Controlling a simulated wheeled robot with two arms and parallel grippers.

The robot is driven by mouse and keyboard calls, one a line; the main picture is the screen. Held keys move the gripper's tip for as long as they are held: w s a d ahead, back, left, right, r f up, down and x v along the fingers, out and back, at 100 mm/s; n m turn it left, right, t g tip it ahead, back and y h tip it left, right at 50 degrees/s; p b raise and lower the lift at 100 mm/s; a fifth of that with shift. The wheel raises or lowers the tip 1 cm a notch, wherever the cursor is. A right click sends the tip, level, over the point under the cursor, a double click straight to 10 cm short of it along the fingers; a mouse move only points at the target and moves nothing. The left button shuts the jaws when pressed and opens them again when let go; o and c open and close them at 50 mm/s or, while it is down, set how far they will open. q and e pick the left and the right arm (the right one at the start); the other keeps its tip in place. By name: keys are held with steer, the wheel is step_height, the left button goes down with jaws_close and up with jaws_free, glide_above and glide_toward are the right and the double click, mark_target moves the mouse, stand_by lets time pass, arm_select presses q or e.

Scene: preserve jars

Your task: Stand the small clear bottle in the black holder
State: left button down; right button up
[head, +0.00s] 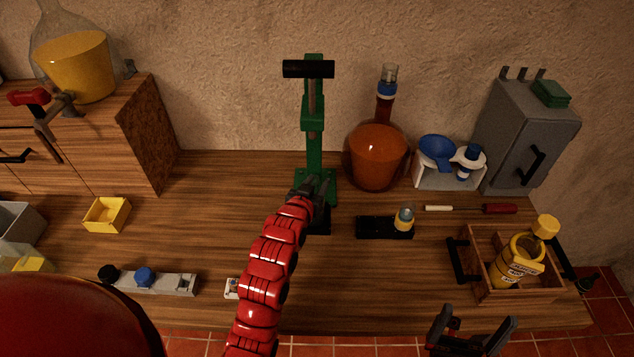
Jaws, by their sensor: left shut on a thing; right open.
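The black holder (374,228) is a low dark block on the wooden bench, right of the green press. A small bottle with a clear top and yellowish lower part (404,217) stands upright at its right end. My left gripper (317,184) is in front of the green press's base, left of the holder and apart from it. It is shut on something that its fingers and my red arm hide. My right gripper (472,328) is open and empty at the bench's front edge, below the wooden crate.
The green press (313,130) stands behind my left gripper, with an orange flask (376,160) to its right. A screwdriver (490,209) lies behind the wooden crate (530,296), which holds a yellow bottle (517,262). Bare bench lies in front of the holder.

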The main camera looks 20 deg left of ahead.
arm_select(q)
steer(key=shift+c, duration=1.9)
jaws_free()
steer(key=shift+s, duration=0.45)
steer(key=b+v, duration=0.2)
steer(key=v, duration=0.2)
steer(key=p+v, duration=1.2)
steer(key=shift+s+r+p, duration=0.25)
steer(key=shift+p, duration=0.1)
